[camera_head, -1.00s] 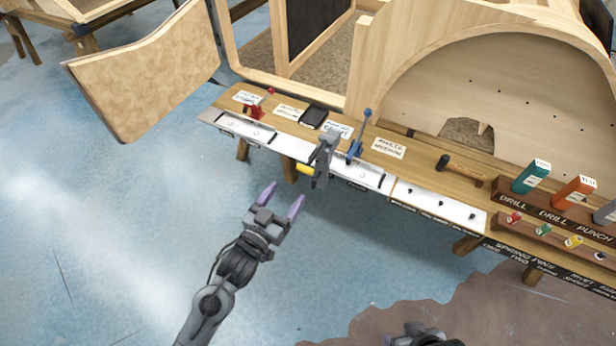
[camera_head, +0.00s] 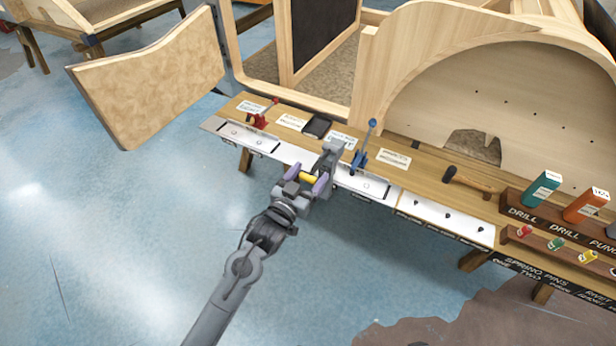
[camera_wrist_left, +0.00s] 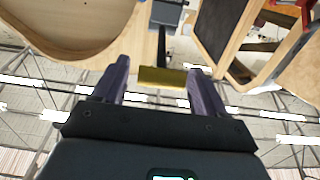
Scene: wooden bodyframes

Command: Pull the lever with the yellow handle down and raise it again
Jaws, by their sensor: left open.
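The yellow handle (camera_head: 310,179) belongs to a grey lever (camera_head: 329,158) mounted at the front edge of the bench. My left gripper (camera_head: 308,177) is open, with its purple fingers on either side of the handle. In the left wrist view the yellow handle (camera_wrist_left: 163,77) lies crosswise between the two fingertips, with the dark lever arm behind it. I cannot tell whether a finger touches the handle. My right gripper is not in view.
A red-handled clamp (camera_head: 261,116) stands left on the bench and a blue-handled one (camera_head: 363,150) just right of the lever. A hammer (camera_head: 470,180) and labelled boxes (camera_head: 541,188) are farther right. The floor in front is clear.

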